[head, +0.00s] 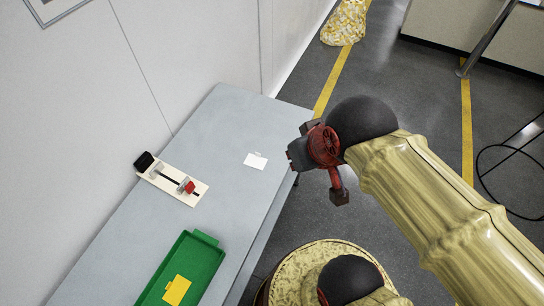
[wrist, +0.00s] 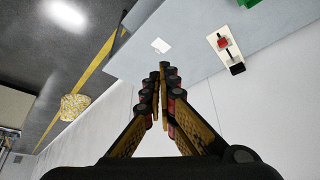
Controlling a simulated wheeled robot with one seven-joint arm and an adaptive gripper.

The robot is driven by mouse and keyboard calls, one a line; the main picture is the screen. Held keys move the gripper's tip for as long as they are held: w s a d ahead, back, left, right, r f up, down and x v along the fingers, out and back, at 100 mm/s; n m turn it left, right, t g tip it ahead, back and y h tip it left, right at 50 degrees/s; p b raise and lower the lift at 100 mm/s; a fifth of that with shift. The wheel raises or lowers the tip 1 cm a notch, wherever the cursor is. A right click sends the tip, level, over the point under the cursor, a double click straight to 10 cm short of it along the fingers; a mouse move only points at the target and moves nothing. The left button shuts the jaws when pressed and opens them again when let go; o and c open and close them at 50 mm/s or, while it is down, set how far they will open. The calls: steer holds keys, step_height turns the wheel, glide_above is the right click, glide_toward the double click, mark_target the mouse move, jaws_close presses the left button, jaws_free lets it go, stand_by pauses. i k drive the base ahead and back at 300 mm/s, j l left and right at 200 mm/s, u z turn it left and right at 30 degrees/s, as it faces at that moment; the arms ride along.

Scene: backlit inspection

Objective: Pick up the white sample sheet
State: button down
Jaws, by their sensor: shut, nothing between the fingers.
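The white sample sheet (head: 256,161) lies flat on the grey table near its right edge in the head view. It also shows in the wrist view (wrist: 160,46), on the table beyond my fingertips. My gripper (head: 296,152) is to the right of the sheet in the head view, apart from it, at the table's edge. In the wrist view my gripper (wrist: 161,72) has its fingers brought together with nothing between them. The lower part of the gripper and the wrist hide part of the wall.
The grey table (head: 215,125) also bears a white board with a red clamp (head: 172,180) and a green tray (head: 207,262) holding a yellow sheet (head: 177,290). The wall (head: 75,130) runs along the table's left. A yellow-white bundle (head: 344,22) lies on the floor.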

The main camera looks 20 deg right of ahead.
mark_target(256, 161)
steer(key=i+l+u, duration=0.2)
steer(key=u, duration=0.2)
steer(key=i+l+u, duration=0.15)
steer(key=l+u, duration=0.25)
steer(key=j, duration=0.1)
